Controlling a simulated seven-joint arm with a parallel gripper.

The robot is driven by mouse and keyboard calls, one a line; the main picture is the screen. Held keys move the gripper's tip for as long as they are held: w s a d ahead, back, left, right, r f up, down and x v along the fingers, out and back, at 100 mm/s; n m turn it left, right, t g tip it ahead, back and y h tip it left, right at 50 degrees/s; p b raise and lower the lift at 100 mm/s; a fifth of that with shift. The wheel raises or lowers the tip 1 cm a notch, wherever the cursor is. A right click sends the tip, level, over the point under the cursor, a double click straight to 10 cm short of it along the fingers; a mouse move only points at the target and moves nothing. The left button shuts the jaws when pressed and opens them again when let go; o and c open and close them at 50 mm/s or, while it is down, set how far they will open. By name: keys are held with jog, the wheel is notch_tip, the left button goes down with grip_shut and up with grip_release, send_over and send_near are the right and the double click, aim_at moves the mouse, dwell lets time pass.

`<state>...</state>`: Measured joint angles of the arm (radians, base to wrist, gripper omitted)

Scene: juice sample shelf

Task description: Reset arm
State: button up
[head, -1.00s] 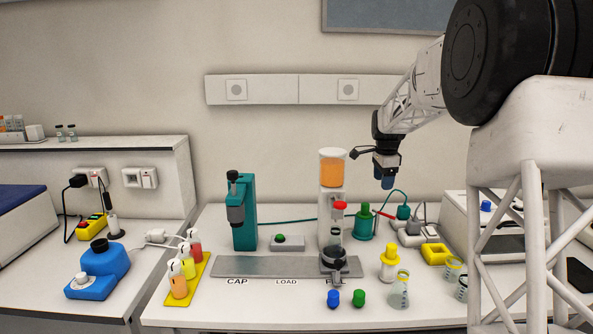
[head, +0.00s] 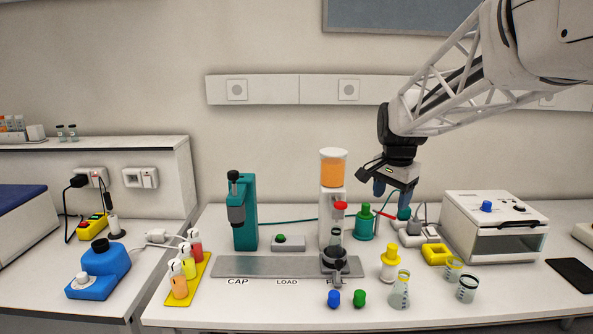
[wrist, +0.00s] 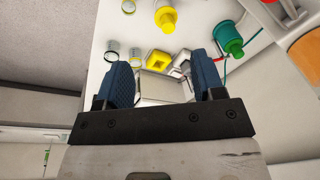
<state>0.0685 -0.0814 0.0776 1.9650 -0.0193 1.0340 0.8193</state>
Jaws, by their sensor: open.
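My gripper (head: 393,190) hangs in the air above the back right of the bench in the head view, near the green bottle and the white power strip. In the wrist view its two blue fingers (wrist: 166,82) stand wide apart with nothing between them. It is open and empty. My arm reaches in from the upper right of the head view.
Below my gripper are a green bottle (head: 364,225), a yellow bottle (head: 389,266), a yellow square holder (head: 436,255) and glass beakers (head: 467,290). A white box machine (head: 494,228) stands right. The orange-filled dispenser (head: 333,172) stands left. The air around the gripper looks clear.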

jog(key=s+a+f+n, duration=0.1)
jog(key=s+f+n, duration=0.2)
jog(key=s, duration=0.8)
jog(key=s+a+f+n, duration=0.2)
jog(key=s+f+n, duration=0.1)
jog(key=s, duration=0.9)
jog(key=s+a+f+n+t, duration=0.1)
jog(key=s+f+n, duration=0.2)
jog(key=s, duration=0.8)
jog(key=shift+s+a+n, duration=0.15)
jog(key=shift+s+n, duration=0.1)
jog(key=shift+n, duration=0.15)
